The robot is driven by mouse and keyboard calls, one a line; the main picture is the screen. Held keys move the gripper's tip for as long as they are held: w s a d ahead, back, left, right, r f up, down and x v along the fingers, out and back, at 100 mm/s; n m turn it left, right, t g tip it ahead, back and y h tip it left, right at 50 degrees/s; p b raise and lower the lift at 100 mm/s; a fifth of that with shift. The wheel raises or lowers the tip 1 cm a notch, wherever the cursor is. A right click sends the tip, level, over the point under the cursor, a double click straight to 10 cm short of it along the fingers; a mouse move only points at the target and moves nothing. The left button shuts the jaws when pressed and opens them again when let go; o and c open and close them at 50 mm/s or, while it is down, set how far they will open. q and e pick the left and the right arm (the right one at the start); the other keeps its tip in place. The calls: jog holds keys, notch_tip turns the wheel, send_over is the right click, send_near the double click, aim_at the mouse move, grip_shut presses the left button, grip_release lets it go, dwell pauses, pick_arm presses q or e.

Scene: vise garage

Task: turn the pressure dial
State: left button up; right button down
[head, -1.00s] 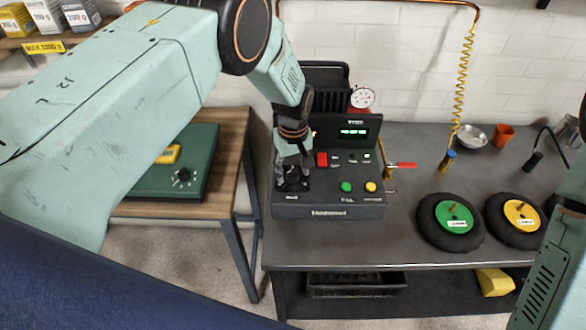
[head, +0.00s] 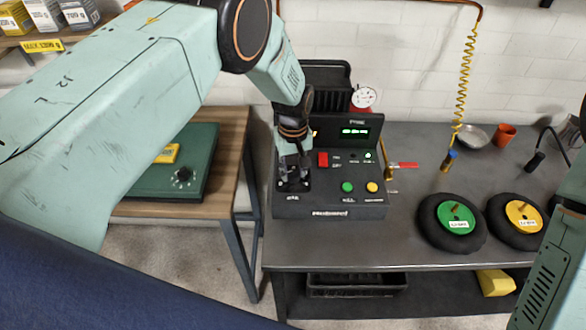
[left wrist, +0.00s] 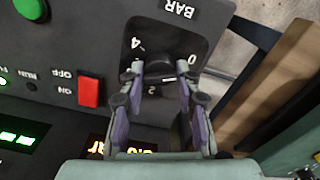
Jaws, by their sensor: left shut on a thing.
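The black pressure dial (left wrist: 160,68) sits on a dark plate marked BAR, with 0, 2 and 4 around it. The dial's plate is at the front left of the dark control box (head: 330,207) in the head view. My left gripper (left wrist: 162,76) points at the plate from above, with its fingers on either side of the dial, shut on it. In the head view my left gripper (head: 293,172) partly hides the dial. My right gripper is out of view.
The box carries a lit display (head: 355,132), a red switch (head: 323,159), a green button (head: 347,187) and a yellow button (head: 372,187). A red-handled valve (head: 404,165) is beside it. Two wheels (head: 452,244) (head: 519,239) lie on the bench to the right.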

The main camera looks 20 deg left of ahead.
pick_arm(q)
jog(key=m, duration=0.3)
jog(key=shift+b, duration=0.4)
jog(key=m, duration=0.3)
jog(key=shift+m, duration=0.4)
jog(key=m, duration=0.3)
jog(key=shift+m+b, duration=0.3)
jog(key=shift+b, duration=0.1)
jog(key=m, duration=0.3)
jog(key=shift+m, duration=0.3)
jog(key=m, duration=0.3)
jog(key=shift+m, duration=0.3)
jog(key=m, duration=0.3)
jog(key=shift+m, duration=0.4)
jog(key=m, duration=0.4)
jog(key=shift+r+p, duration=0.1)
jog(key=shift+p, duration=0.2)
jog(key=shift+m, duration=1.6)
jog(key=shift+w, duration=0.1)
